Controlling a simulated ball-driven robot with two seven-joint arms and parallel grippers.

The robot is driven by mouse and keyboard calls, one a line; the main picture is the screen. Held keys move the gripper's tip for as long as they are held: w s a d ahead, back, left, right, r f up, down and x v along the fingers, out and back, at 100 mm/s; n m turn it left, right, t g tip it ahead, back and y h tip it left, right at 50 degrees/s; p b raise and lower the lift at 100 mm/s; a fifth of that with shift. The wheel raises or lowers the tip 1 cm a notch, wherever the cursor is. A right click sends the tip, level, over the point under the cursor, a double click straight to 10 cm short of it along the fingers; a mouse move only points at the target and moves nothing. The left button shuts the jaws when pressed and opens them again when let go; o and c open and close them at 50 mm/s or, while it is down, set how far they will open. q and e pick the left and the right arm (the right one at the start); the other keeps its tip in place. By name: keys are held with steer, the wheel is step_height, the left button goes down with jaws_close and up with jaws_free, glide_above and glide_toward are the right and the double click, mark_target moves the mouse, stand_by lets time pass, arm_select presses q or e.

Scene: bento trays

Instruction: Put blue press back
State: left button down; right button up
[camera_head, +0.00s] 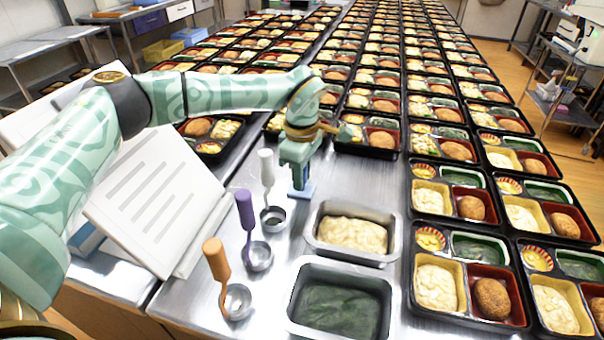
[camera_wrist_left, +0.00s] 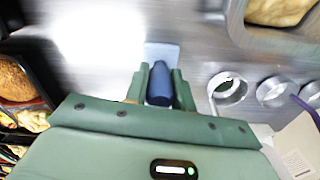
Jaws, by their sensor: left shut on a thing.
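My left gripper (camera_head: 299,172) is shut on the blue press (camera_head: 303,191). In the head view the press's light blue base shows just below the fingers, over the steel table; I cannot tell if it touches the surface. In the left wrist view, the dark blue handle of the press (camera_wrist_left: 160,86) sits between the fingers of the left gripper (camera_wrist_left: 160,92), with its flat base beyond. The fingers hide part of the handle. My right gripper is in neither view.
A white-handled scoop (camera_head: 267,178), a purple-handled scoop (camera_head: 246,218) and an orange-handled scoop (camera_head: 219,265) stand left of the press. A tray of pale food (camera_head: 315,248) and a tray of dark green food (camera_head: 293,318) are in front. Bento boxes (camera_head: 407,244) fill the right. A white stand (camera_head: 190,255) is at left.

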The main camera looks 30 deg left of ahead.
arm_select(q)
steer(key=c, duration=1.2)
jaws_free()
step_height(320, 180, up, 12)
steer(key=p, duration=0.4)
steer(key=shift+r, duration=0.1)
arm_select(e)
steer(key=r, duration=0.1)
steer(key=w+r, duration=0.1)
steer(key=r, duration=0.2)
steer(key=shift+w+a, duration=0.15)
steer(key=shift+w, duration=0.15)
